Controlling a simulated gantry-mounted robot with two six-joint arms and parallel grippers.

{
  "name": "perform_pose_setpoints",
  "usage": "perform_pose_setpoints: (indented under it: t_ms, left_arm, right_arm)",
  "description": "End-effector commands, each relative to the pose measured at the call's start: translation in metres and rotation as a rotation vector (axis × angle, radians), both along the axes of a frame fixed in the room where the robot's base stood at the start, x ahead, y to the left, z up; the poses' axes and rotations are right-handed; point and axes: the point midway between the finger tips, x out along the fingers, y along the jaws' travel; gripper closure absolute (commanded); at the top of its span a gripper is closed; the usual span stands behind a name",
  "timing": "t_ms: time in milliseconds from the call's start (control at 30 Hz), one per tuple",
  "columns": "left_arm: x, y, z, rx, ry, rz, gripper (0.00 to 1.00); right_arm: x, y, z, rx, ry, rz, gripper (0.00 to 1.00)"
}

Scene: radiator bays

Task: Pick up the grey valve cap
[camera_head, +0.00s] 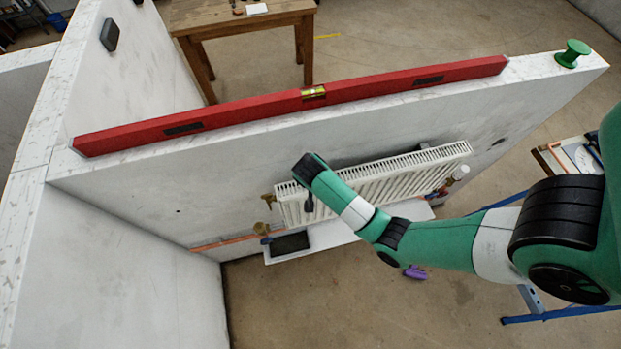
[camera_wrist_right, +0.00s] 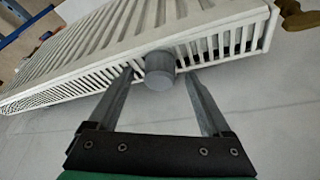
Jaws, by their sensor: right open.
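The grey valve cap (camera_wrist_right: 159,70) is a short dark-grey cylinder in the right wrist view, at the edge of the white radiator's grille. My right gripper (camera_wrist_right: 160,76) is open, with one fingertip on each side of the cap. Small gaps seem to show between the fingertips and the cap, so it is not gripped. In the head view my right arm reaches in from the right to the radiator (camera_head: 440,157) on the wall, and I cannot make out the cap there. My left gripper is in neither view.
A red spirit level (camera_head: 240,110) and a green spool (camera_head: 572,53) rest on the wall's top edge. Brass valve fittings (camera_head: 268,200) sit at the radiator's left end. A black tray (camera_head: 290,244) lies below on a white surface. A wooden table (camera_head: 240,20) stands behind the wall.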

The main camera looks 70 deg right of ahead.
Motion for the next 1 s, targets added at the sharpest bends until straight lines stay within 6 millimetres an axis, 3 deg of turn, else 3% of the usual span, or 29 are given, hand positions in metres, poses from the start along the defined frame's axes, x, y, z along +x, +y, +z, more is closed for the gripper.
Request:
perform_pose_setpoints:
  t_ms: [267, 733, 1000]
  left_arm:
    - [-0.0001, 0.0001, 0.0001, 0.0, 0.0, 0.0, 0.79]
    - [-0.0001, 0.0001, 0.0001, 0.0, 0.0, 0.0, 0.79]
    - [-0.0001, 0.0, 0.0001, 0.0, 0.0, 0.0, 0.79]
  right_arm:
    - [-0.0024, -0.0036, -0.008, 0.0, 0.0, -0.006, 0.17]
    - [-0.0022, -0.0034, -0.0076, -0.001, -0.001, -0.006, 0.98]
    - [-0.0019, -0.0033, -0.007, -0.001, -0.002, -0.006, 1.0]
